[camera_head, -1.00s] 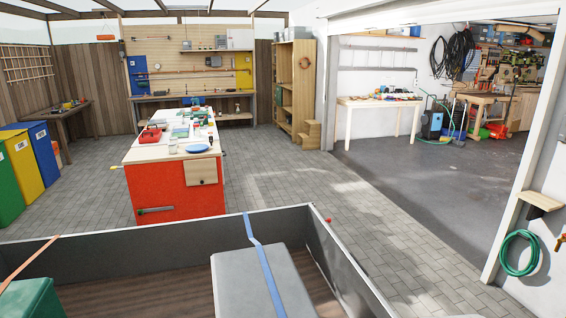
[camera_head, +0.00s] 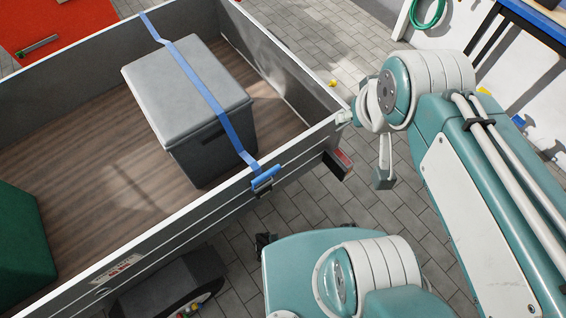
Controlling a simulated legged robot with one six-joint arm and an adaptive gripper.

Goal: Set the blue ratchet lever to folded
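The blue ratchet lever (camera_head: 266,178) sits on the near side wall of the trailer, at the lower end of a blue strap (camera_head: 207,92). It lies along the top rim, tilted up to the right; its exact angle is hard to tell. The strap runs over a grey lidded box (camera_head: 185,95). My gripper (camera_head: 362,148) is to the right of the lever, by the trailer's corner. Its two fingers are spread well apart with nothing between them. It is clear of the lever, though one fingertip appears close to the trailer's corner in the picture.
The trailer's wall (camera_head: 190,222) stands between the box and me. A green box (camera_head: 22,250) is at the left inside it. A red tail light (camera_head: 343,160) and a wheel (camera_head: 195,300) are on its outside. Paving right of the trailer is mostly clear.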

